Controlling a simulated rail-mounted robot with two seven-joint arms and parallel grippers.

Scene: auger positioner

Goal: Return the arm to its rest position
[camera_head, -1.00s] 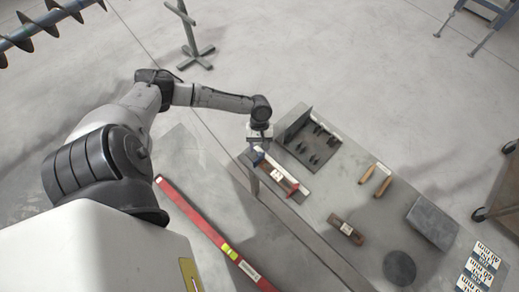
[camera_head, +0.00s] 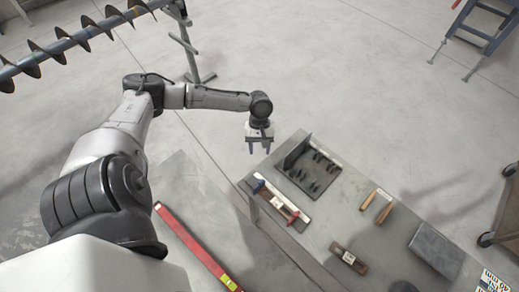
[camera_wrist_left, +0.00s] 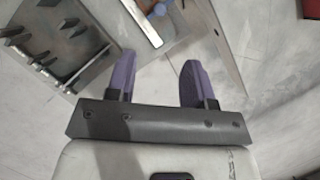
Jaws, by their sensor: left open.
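My left gripper (camera_head: 259,148) hangs from the left arm in the head view, just off the near left corner of the grey workbench (camera_head: 325,222). It is open, and nothing shows between its fingers. In the left wrist view its two purple fingers (camera_wrist_left: 158,80) stand apart, with the bench edge beyond them. My left arm reaches out from the lower left with its elbow bent. My right gripper is in neither view.
A long auger (camera_head: 75,41) rests on a stand at the upper left. A red level (camera_head: 196,250) lies below the arm.

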